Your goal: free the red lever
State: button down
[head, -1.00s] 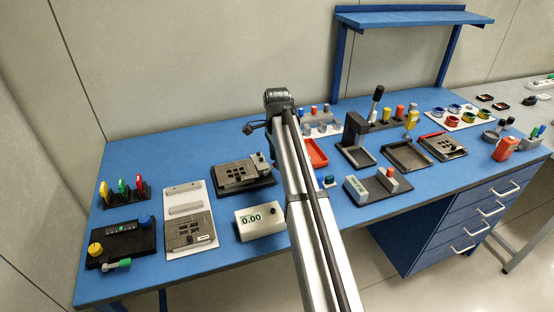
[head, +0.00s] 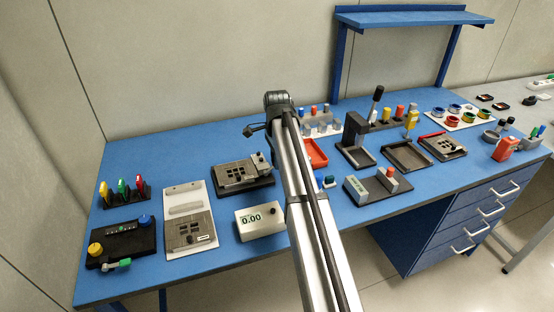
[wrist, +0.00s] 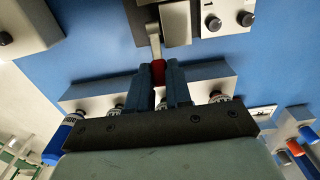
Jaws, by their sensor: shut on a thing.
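The red lever (wrist: 158,70) shows in the wrist view as a short red grip between my fingertips. A pale metal strip (wrist: 155,42) runs from it toward a grey and dark device (wrist: 175,22) at the top of the view. My gripper (wrist: 159,76) is shut on the red grip, with one dark blue finger on each side. Most of the grip is hidden by the fingers. In the head view my arm hides the gripper and the lever.
A grey box with two black knobs (wrist: 228,14) stands beside the device. Pale blocks (wrist: 105,92) with bottle-like items lie close beyond my fingers. In the head view, a box reading 0.00 (head: 260,221) and a dark fixture (head: 243,174) stand left of my arm.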

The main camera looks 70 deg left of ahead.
jog(key=shift+s, duration=0.1)
jog(key=s+t, duration=0.1)
jog(key=t, duration=0.1)
jog(key=s+r+t, duration=0.1)
jog(key=t, duration=0.1)
jog(key=shift+s+r+t, duration=0.1)
jog(key=shift+s+t, duration=0.5)
jog(key=shift+t, duration=0.6)
jog(key=shift+s+r+t, duration=0.1)
jog(key=shift+s+t, duration=0.5)
jog(key=shift+t, duration=0.6)
jog(key=shift+s, duration=0.1)
jog(key=c, duration=1)
grip_release()
jog(key=shift+c, duration=0.2)
jog(key=v, duration=1.3)
jog(key=shift+s+r, duration=0.2)
jog(key=shift+s, duration=0.15)
